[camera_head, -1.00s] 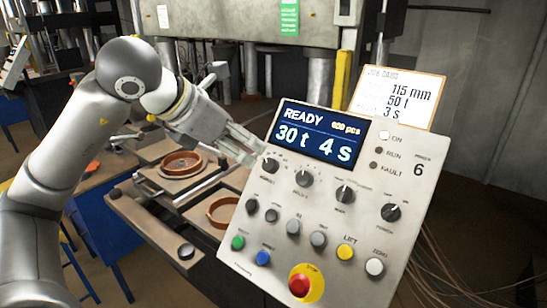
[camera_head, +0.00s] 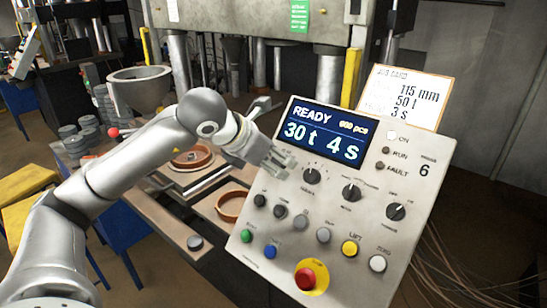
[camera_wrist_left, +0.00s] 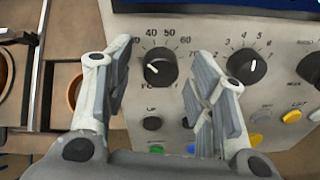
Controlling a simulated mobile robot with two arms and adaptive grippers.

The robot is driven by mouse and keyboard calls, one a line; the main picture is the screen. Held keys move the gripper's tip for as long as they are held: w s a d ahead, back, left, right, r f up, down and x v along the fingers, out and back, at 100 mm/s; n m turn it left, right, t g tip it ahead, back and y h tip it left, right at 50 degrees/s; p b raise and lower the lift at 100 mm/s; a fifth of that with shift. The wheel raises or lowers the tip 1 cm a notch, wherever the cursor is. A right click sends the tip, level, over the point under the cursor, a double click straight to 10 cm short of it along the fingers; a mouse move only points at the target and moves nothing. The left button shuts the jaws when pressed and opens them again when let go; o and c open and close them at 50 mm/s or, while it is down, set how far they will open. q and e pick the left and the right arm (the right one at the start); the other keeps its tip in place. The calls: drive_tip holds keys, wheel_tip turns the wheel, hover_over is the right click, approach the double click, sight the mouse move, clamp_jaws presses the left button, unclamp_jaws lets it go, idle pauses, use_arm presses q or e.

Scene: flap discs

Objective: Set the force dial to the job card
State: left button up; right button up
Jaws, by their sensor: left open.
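The force dial (camera_wrist_left: 158,68) is a black knob with a white mark on its left side, inside a printed scale where 40 to 70 can be read. My left gripper (camera_head: 281,161) is open in front of the panel. In the wrist view its fingers stand on either side of the dial, with nothing between them; contact cannot be told. In the head view the gripper hides this dial. The screen (camera_head: 321,132) reads READY, 30 t and 4 s. The job card (camera_head: 400,95) behind the panel's top edge reads 115 mm, 50 t and 3 s.
A second dial (camera_wrist_left: 246,65), numbered around 3 to 6, sits close right of the fingers. Push buttons and a red stop button (camera_head: 306,279) lie below on the control panel (camera_head: 413,169). Orange rings, one of them here (camera_head: 231,206), lie left of the panel.

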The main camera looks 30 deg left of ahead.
use_arm(q)
drive_tip(key=c, duration=1.1)
drive_tip(key=shift+o, duration=0.2)
drive_tip(key=shift+m, duration=0.4)
drive_tip(key=shift+m+b, duration=0.5)
drive_tip(key=shift+m, duration=0.1)
drive_tip(key=m+b, duration=0.1)
drive_tip(key=m, duration=0.2)
drive_tip(key=shift+y, duration=0.3)
drive_tip(key=m+b, duration=0.2)
drive_tip(key=m, duration=0.4)
drive_tip(key=shift+d, duration=0.1)
drive_tip(key=shift+m+y, duration=0.3)
